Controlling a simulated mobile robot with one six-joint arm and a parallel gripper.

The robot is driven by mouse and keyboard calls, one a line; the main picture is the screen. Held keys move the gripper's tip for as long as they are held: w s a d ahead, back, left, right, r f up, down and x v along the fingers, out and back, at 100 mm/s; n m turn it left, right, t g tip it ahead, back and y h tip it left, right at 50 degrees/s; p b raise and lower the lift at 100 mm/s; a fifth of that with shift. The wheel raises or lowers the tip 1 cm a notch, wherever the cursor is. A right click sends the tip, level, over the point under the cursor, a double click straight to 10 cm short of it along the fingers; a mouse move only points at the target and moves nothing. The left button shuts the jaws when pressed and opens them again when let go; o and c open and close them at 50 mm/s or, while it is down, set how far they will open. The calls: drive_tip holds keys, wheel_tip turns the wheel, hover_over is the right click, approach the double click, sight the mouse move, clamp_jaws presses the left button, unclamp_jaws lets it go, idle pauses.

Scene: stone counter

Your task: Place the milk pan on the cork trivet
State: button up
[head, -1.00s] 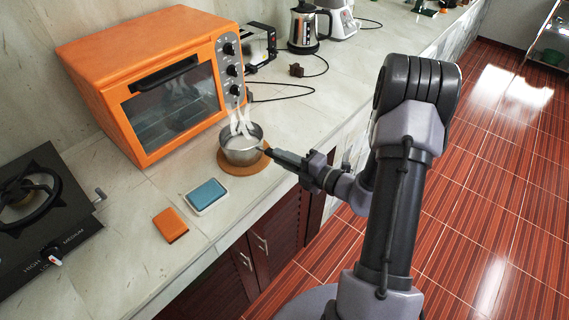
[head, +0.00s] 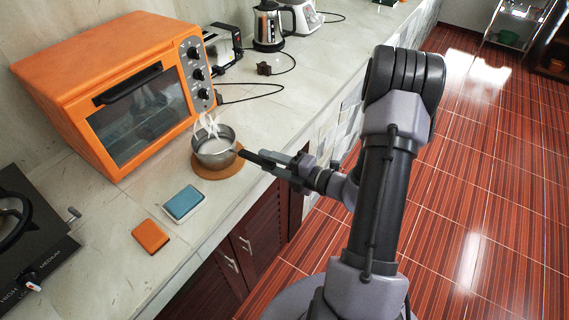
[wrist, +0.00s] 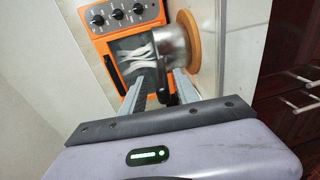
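The steel milk pan (head: 214,152) sits upright on the round cork trivet (head: 226,172), with white steam rising from it. Its dark handle points right, toward my gripper (head: 285,165). In the wrist view the pan (wrist: 172,47) is beyond the fingertips, and the trivet (wrist: 207,40) shows behind it. My gripper (wrist: 160,86) is open there, its two fingers spread on either side of the black handle with gaps visible. The pan's underside on the trivet is hidden.
An orange oven (head: 120,90) stands just behind the pan. A blue-topped box (head: 184,203) and an orange box (head: 151,236) lie to the left. A black stove (head: 35,235) is at far left. A toaster (head: 222,48) and kettle (head: 268,25) stand farther back.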

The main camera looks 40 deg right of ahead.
drive_tip(key=p+v, duration=0.1)
drive_tip(key=v, duration=0.6)
drive_tip(key=shift+s+d+r, duration=0.1)
drive_tip(key=shift+s, duration=0.25)
drive_tip(key=s+a+r+n+g+y, duration=0.15)
drive_tip(key=a+r+n+g, duration=0.25)
drive_tip(key=a+n, duration=0.4)
drive_tip(key=s+a+r+n+g, duration=0.3)
drive_tip(key=a+n+g, duration=0.3)
drive_tip(key=n, duration=0.4)
drive_tip(key=s+a+r+n+g+y, duration=0.1)
drive_tip(key=s+a+r+n+g, duration=0.2)
drive_tip(key=a+n, duration=0.5)
drive_tip(key=s+r+n+t+h+b, duration=0.1)
drive_tip(key=s+r+n+t+h, duration=0.2)
drive_tip(key=n, duration=1.6)
wheel_tip(320, 180, up, 4)
drive_tip(key=s+h, duration=0.1)
drive_tip(key=h, duration=0.3)
drive_tip(key=shift+s+a, duration=0.35)
drive_tip(key=shift+r, duration=0.1)
